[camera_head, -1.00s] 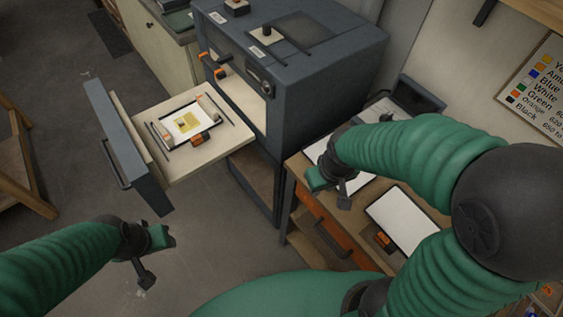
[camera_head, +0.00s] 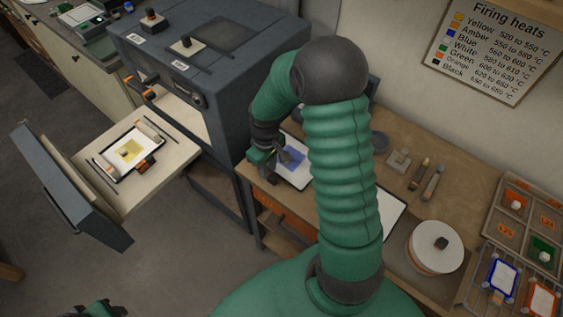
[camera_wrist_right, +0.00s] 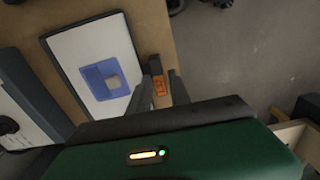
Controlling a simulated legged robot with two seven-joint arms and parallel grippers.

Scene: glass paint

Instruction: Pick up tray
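A white tray with a dark rim (camera_head: 296,178) lies on the workbench in the head view, partly hidden by my right arm. It holds a blue pane (camera_head: 293,158), and the tray also shows in the wrist view (camera_wrist_right: 88,43). An orange handle (camera_wrist_right: 158,89) sits at the tray's edge. My right gripper (camera_head: 277,158) is low over that edge; in the wrist view its fingers (camera_wrist_right: 159,95) are apart, one on each side of the handle. Another tray (camera_head: 116,150), with a yellow pane, rests on the pulled-out kiln shelf. My left gripper (camera_head: 96,309) is cut off at the bottom edge.
The grey kiln (camera_head: 215,60) stands left of the bench, its drawer front (camera_head: 65,190) pulled out. Another white tray (camera_head: 390,220) lies partly behind my right arm. A round turntable (camera_head: 435,246) and a compartment rack (camera_head: 520,215) stand at right. Tools (camera_head: 428,182) lie on the bench.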

